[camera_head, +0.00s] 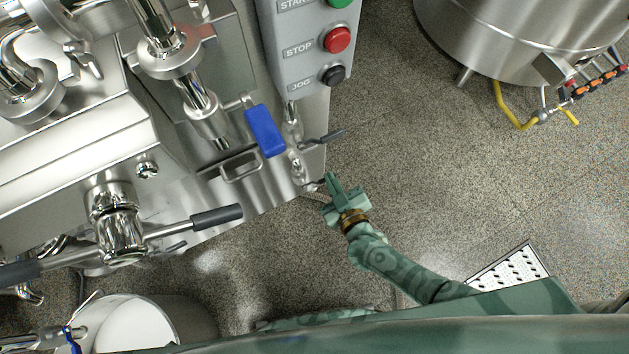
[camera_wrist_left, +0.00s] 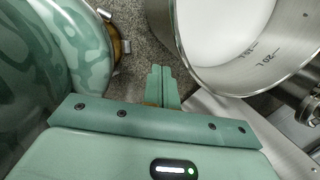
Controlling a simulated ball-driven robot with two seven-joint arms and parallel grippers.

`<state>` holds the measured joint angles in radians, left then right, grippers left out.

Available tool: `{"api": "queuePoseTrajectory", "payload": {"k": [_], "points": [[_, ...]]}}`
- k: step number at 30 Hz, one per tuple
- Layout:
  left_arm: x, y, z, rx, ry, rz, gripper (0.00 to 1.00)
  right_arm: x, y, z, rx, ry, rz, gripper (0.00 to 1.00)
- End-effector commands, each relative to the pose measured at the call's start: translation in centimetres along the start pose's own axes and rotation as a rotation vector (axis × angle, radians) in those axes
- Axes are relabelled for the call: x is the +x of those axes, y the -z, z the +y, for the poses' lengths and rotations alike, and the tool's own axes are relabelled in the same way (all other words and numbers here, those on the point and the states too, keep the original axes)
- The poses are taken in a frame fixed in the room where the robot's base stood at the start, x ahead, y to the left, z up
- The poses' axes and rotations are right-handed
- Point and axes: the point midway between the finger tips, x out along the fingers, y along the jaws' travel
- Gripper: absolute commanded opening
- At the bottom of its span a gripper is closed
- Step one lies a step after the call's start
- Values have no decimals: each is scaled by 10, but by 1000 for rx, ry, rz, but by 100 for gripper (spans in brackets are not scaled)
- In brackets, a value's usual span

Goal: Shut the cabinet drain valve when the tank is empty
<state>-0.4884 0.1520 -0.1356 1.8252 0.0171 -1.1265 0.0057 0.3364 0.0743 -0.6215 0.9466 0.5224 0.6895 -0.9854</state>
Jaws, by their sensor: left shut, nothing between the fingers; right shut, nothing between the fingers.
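My right gripper (camera_head: 330,180) is shut and empty, just off the right edge of the steel cabinet (camera_head: 215,185). Beside its tips are small steel pipe fittings and a dark-handled lever (camera_head: 322,139), which lies slanted past the cabinet edge. A blue lever handle (camera_head: 265,130) is to its upper left. I cannot tell which lever is the drain valve, or whether it is open. No view shows a tank's inside clearly marked as the cabinet's. My left gripper (camera_wrist_left: 160,86) is shut and empty beside a steel vessel (camera_wrist_left: 232,84) with litre marks and white contents.
A control box (camera_head: 300,60) with green, red and black buttons stands above the levers. A black-gripped bar handle (camera_head: 215,217) sticks out at lower left. A large steel tank (camera_head: 510,45) with yellow piping is at upper right. A floor drain grate (camera_head: 513,268) and open speckled floor are on the right.

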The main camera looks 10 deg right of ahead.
Motion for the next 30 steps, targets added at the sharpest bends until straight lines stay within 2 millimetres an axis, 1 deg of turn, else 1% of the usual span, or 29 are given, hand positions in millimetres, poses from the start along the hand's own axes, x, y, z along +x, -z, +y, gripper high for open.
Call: {"api": "queuePoseTrajectory", "payload": {"k": [3,10,30], "points": [[-4,3,-4,4,9,1,0,1,-4,1,0,-1,-1,0],[-9,6,-9,8,19,2,0,2,-7,2,-1,-1,1,0],[-10,6,-10,8,21,3,0,2,-6,2,-1,-1,1,0]]}}
